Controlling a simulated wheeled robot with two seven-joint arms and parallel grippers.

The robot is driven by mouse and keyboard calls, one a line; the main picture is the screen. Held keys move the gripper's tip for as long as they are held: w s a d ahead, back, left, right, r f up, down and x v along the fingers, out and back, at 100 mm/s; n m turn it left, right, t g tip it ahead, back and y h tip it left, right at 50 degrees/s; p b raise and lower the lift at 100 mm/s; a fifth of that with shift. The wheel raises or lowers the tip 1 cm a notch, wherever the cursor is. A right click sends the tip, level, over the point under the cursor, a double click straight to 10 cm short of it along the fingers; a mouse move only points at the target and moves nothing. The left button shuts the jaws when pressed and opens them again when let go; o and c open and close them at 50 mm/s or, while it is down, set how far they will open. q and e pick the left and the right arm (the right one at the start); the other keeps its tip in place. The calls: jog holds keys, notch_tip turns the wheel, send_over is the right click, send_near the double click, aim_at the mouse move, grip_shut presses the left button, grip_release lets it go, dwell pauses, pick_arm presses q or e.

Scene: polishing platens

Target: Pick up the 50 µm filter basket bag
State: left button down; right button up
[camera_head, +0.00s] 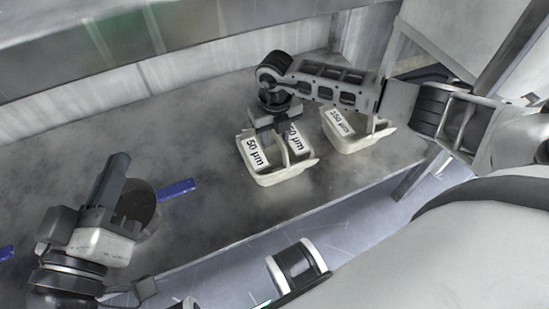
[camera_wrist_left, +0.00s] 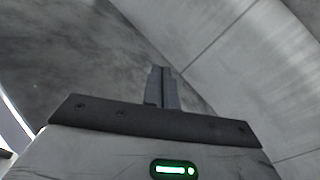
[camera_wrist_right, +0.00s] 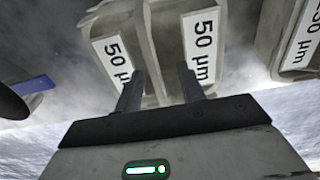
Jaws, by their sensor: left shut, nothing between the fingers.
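The 50 µm filter basket bag (camera_head: 270,180) is a pale tub with white "50 µm" labels and a middle strip across it, sitting on the grey bench. My right gripper (camera_head: 283,140) is over it from above. In the right wrist view the bag (camera_wrist_right: 165,45) lies ahead, and the two fingers of the right gripper (camera_wrist_right: 160,75) are apart, with the strip seen between them. I cannot tell whether they touch it. My left gripper (camera_head: 110,170) is over the left part of the bench, away from the bag. Its fingers (camera_wrist_left: 163,85) are together and empty.
A second pale basket labelled 250 µm (camera_head: 350,140) stands close to the right of the first one. A blue strip (camera_head: 177,189) and a dark round disc (camera_head: 143,208) lie on the bench (camera_head: 215,215). A wall stands behind; the bench's front edge is near.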

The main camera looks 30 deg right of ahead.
jog(key=shift+f, duration=0.7)
jog(key=shift+r, duration=0.1)
grip_shut()
jog(key=shift+r, duration=0.1)
